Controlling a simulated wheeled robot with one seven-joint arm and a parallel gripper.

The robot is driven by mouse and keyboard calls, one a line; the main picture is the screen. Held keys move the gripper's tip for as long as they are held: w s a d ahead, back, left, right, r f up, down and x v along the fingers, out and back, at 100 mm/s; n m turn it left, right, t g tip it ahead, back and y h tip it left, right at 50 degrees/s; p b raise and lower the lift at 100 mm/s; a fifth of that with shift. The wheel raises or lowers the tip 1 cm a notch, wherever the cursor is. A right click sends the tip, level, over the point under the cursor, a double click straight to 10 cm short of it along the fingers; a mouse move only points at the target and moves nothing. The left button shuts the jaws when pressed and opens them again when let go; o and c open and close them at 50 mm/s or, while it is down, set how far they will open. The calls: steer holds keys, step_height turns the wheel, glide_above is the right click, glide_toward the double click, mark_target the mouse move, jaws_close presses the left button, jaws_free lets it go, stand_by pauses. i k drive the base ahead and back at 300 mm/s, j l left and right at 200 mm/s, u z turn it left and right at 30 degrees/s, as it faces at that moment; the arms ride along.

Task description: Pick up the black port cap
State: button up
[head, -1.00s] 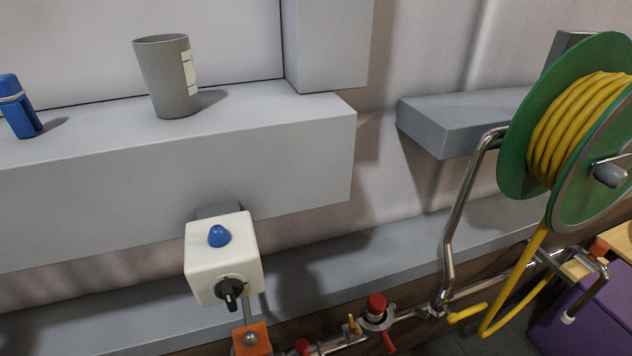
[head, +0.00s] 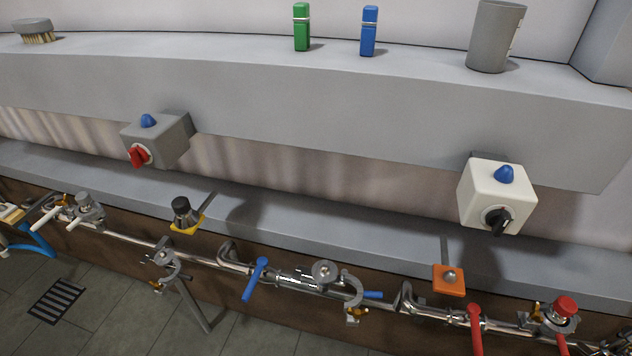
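A black cap (head: 182,207) with a knurled-looking top and a grey metal lower part stands upright on a small yellow plate (head: 190,228). The plate sticks out on a bracket in front of the lower ledge, left of the middle of the head view. Nothing covers the cap. A pipe fitting with a clamp (head: 164,262) sits just below and left of it. My gripper is not in view.
A steel pipe run with a blue-handled valve (head: 257,277), red handle (head: 475,325), red cap (head: 565,307) and orange plate (head: 449,280) crosses the front. Grey (head: 158,140) and white (head: 496,196) switch boxes jut above. Tiled floor (head: 110,290) lies lower left.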

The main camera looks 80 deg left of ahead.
mark_target(186, 217)
steer(key=u, duration=3.15)
steer(key=i+j+z, duration=0.1)
steer(key=j, duration=0.25)
steer(key=i+j+z, duration=0.1)
steer(key=j, duration=0.25)
steer(key=i+j, duration=0.2)
steer(key=j, duration=0.15)
steer(key=i+j+z, duration=0.15)
steer(key=j, duration=0.25)
steer(key=i+j+z, duration=0.1)
steer(key=j, duration=0.25)
